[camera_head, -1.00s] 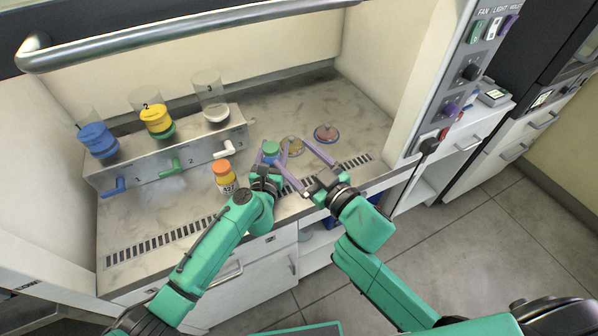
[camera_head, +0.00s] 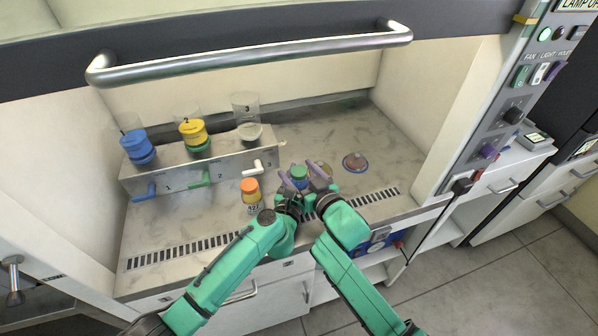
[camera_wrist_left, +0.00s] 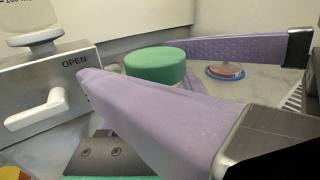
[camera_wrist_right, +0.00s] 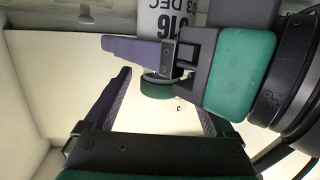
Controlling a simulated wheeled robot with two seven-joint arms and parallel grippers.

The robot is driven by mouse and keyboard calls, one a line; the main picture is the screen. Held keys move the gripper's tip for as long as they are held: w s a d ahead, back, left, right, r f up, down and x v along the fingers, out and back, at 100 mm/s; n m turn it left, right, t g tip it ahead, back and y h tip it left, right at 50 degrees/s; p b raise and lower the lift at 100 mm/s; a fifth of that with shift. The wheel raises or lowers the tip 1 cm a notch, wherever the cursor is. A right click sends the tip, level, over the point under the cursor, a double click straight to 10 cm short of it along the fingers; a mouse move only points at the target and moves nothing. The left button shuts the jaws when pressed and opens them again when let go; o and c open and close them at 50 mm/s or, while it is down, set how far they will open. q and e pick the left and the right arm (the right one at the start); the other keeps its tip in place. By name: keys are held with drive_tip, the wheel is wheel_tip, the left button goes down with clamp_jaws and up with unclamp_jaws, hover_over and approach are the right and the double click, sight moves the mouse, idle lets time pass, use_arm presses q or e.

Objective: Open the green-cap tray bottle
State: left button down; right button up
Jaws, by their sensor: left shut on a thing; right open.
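The green-cap tray bottle shows its green cap (camera_head: 299,172) near the front of the bench in the head view; its body is mostly hidden by my grippers. My left gripper (camera_head: 290,190) is shut on the bottle below the cap. In the left wrist view the cap (camera_wrist_left: 155,65) is on, between the purple fingers. My right gripper (camera_head: 316,182) is open beside the bottle. In the right wrist view the bottle's labelled body (camera_wrist_right: 172,18) and cap (camera_wrist_right: 157,88) appear upside down, the cap between the open right fingers; I cannot tell whether they touch it.
An orange-capped bottle (camera_head: 251,192) stands just left of my left gripper. A stand (camera_head: 165,178) with blue, yellow and clear numbered containers is at the back left. A pinkish dish (camera_head: 355,162) and a yellowish dish (camera_head: 322,169) lie right. A metal handle bar (camera_head: 250,54) crosses above.

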sight(299, 171)
clamp_jaws()
drive_tip(key=shift+r, duration=0.15)
idle(0.5)
drive_tip(key=shift+r, duration=1)
drive_tip(key=shift+r, duration=2)
use_arm(q)
drive_tip(key=shift+c, duration=0.2)
unclamp_jaws()
